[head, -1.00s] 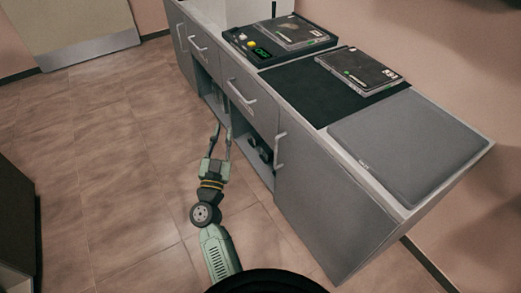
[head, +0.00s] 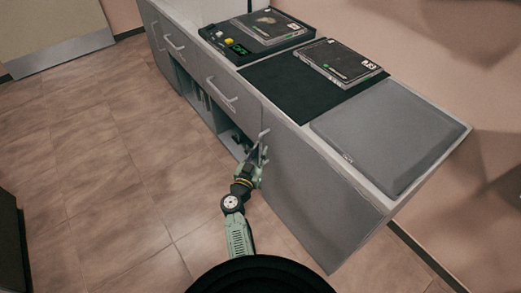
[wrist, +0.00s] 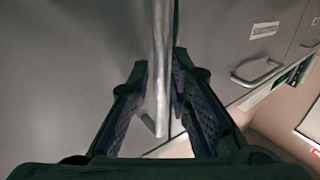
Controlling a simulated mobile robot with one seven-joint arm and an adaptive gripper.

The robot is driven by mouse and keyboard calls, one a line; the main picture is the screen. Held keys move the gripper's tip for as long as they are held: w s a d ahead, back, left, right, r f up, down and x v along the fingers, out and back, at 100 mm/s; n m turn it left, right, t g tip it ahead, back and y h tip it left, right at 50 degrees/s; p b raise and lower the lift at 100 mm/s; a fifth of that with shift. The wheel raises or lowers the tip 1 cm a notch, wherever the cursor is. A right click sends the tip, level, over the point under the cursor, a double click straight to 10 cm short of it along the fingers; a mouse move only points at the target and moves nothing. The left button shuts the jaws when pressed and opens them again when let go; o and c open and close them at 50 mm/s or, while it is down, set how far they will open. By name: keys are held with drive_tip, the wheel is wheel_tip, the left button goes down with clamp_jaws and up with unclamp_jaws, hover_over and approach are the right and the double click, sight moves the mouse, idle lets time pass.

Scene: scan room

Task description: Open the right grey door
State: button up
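The right grey door (head: 312,190) is a flat panel at the near end of the counter and looks shut. Its handle (head: 264,136) is a slim bar on the door's left edge. My gripper (head: 257,156) is at this handle in the head view and hides its lower part. In the wrist view, the bar handle (wrist: 160,50) runs between the two fingers of my gripper (wrist: 161,68). The fingers stand apart on either side of the bar, with a gap visible to each side. The door surface (wrist: 70,60) fills the left of the wrist view.
Grey drawers with handles (head: 222,98) and open shelves (head: 200,95) lie left of the door. On the countertop are a black mat (head: 285,92), devices (head: 338,62) and a grey pad (head: 385,135). The tiled floor (head: 110,180) to the left is clear.

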drive_tip(key=shift+w+d, duration=0.15)
drive_tip(key=shift+w, duration=0.35)
clamp_jaws()
idle(0.4)
